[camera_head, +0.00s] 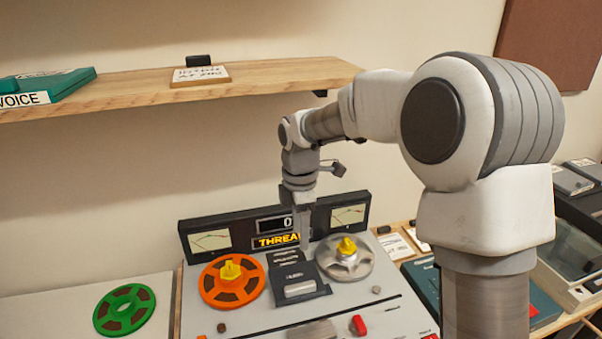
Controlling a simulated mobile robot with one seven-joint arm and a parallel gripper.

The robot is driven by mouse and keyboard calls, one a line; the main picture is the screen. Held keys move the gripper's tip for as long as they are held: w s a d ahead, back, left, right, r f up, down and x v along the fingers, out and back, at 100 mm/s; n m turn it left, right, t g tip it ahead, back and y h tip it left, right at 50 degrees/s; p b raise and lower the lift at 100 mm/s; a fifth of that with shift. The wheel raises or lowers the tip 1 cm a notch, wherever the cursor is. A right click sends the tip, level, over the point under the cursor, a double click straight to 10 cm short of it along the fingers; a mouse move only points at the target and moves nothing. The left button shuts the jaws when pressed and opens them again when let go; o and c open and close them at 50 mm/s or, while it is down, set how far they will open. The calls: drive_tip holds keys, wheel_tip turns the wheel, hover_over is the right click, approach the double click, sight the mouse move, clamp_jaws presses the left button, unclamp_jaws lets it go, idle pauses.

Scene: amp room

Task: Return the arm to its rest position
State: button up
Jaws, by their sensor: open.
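My white and grey arm reaches from the right side of the head view to the tape machine (395,315). My gripper (304,240) points down above the machine's deck, in front of its dark meter panel. It is open, but the fingertips are small and I see nothing held between them. An orange reel (215,290) with a yellow hub cap sits on the deck at left. A silver reel (354,268) with a yellow cap sits at right. A black head block (298,288) lies between them, just below the gripper.
A wooden shelf (130,92) runs above at left, holding a green box (75,82) and a small card (201,75). A green reel (124,310) lies left of the machine. Devices and boxes (570,255) crowd the right, behind my arm. Open air lies left of my gripper.

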drive_tip(key=s+d+r+m+t, duration=0.3)
drive_tip(key=s+d+r+m, duration=0.5)
drive_tip(key=s+r+m, duration=0.15)
drive_tip(key=s+d+r+m+t, duration=0.1)
drive_tip(key=s+d+m+t, duration=0.1)
drive_tip(key=s+d+m, duration=0.4)
drive_tip(key=shift+s+d+m+t, duration=0.15)
drive_tip(key=shift+s+m+t, duration=0.15)
drive_tip(key=shift+s+m, duration=3.35)
drive_tip(key=shift+s+n, duration=0.7)
drive_tip(key=shift+n, duration=0.2)
